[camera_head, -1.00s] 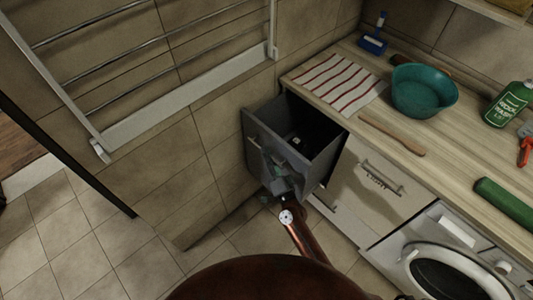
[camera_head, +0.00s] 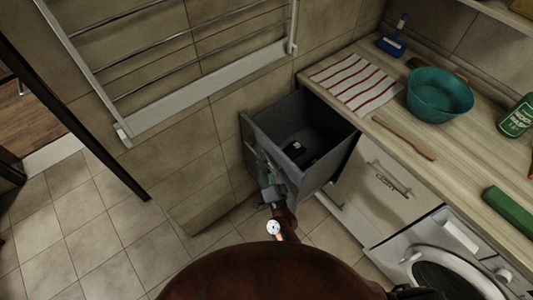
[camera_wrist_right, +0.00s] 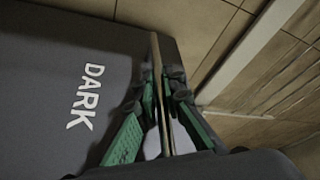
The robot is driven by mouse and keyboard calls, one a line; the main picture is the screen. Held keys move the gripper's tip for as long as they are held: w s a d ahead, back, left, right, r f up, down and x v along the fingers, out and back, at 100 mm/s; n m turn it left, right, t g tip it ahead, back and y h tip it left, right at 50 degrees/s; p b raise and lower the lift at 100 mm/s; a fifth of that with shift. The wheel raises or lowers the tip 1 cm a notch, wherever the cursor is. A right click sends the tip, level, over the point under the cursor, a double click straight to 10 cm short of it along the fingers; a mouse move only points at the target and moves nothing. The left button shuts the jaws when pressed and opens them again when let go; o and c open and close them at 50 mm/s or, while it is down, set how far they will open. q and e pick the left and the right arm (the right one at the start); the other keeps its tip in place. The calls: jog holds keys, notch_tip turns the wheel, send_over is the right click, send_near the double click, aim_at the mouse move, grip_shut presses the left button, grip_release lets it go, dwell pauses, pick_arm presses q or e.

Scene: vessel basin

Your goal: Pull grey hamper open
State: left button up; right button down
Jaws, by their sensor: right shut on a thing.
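The grey hamper (camera_head: 331,167) is pulled out from under the counter's left end, and its open top shows a dark interior. A small black thing lies inside it. My right gripper (camera_head: 266,183) is at the hamper's front face. The dark grey face of the hamper (camera_wrist_right: 45,75) with the word "DARK" fills the left of that view. My left gripper does not show.
A striped towel (camera_head: 352,84), a teal bowl (camera_head: 440,96) and a wooden utensil (camera_head: 404,137) lie on the counter (camera_head: 385,117). A closed white drawer (camera_head: 376,193) and a washing machine (camera_head: 440,262) stand to the right. The tiled floor (camera_head: 75,215) at left is clear.

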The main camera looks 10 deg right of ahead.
jog(key=shift+s+a, duration=0.1)
jog(key=c, duration=2)
grip_release()
jog(key=shift+c, duration=0.2)
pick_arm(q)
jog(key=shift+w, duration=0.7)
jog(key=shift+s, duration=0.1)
pick_arm(e)
jog(key=v, duration=1.2)
